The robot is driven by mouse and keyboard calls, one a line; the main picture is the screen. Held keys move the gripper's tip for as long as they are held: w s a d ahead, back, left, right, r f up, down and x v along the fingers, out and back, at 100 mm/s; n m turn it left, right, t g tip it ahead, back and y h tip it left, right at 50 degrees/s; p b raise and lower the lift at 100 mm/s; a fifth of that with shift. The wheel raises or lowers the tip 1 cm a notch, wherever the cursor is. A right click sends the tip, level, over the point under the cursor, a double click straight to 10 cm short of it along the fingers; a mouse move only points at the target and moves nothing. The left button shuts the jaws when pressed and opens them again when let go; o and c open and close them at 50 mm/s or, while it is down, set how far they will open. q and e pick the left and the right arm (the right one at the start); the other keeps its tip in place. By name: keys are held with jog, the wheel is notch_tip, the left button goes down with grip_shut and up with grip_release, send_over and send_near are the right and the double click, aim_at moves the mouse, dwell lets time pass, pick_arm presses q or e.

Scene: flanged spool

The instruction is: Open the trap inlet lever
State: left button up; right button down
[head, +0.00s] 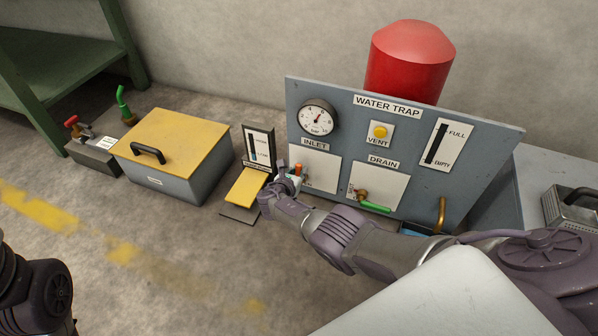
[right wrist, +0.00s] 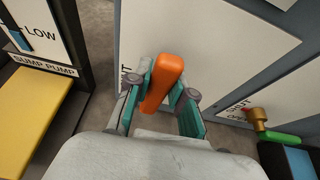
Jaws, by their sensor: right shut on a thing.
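The water trap panel (head: 440,115) is a grey board with labels for inlet, vent and drain. The orange inlet lever (head: 298,168) stands at the panel's left under the INLET label. In the right wrist view the lever (right wrist: 163,82) lies between the teal pads of my right gripper (right wrist: 162,92). In the head view my right gripper (head: 288,182) is at the lever, shut on it, and partly hides the inlet valve. Only a dark part of my left arm shows at the lower left; its gripper is out of view.
A green drain lever (head: 376,207) lies low on the panel. A yellow sump pump pedal (head: 246,186) is left of my right gripper. A yellow-lidded box (head: 173,142) stands further left. A red tank (head: 410,60) is behind the panel. The floor in front is clear.

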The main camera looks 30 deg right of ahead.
jog(key=c, duration=1)
grip_release()
jog(key=shift+a, duration=0.1)
jog(key=shift+s+a+r, duration=0.2)
jog(key=shift+s+a, duration=0.2)
jog(key=shift+a, duration=0.15)
jog(key=v, duration=1)
jog(key=shift+r, duration=0.25)
jog(key=shift+s+a, duration=0.1)
jog(key=shift+a, duration=0.05)
